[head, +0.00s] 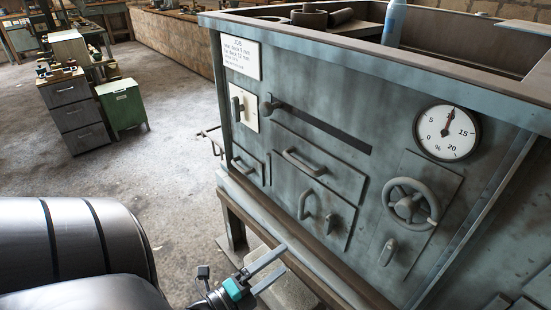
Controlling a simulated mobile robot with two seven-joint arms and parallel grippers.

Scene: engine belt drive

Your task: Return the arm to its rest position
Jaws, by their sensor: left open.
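My left gripper (281,260) is low in the middle of the head view, in front of the lower edge of the grey-blue machine cabinet (385,110). Its two pale fingers are spread apart with nothing between them. My left arm (75,245) fills the lower left corner, large and dark grey. I cannot tell the exact gap between the gripper and the cabinet's frame. My right gripper is out of view.
The cabinet front carries a round dial (446,132), a handwheel (411,203), a slot with a lever knob (270,107), a switch (238,108) and several handles. A blue bottle (394,22) stands on top. Open floor (165,165) lies left, with a green cabinet (123,106) beyond.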

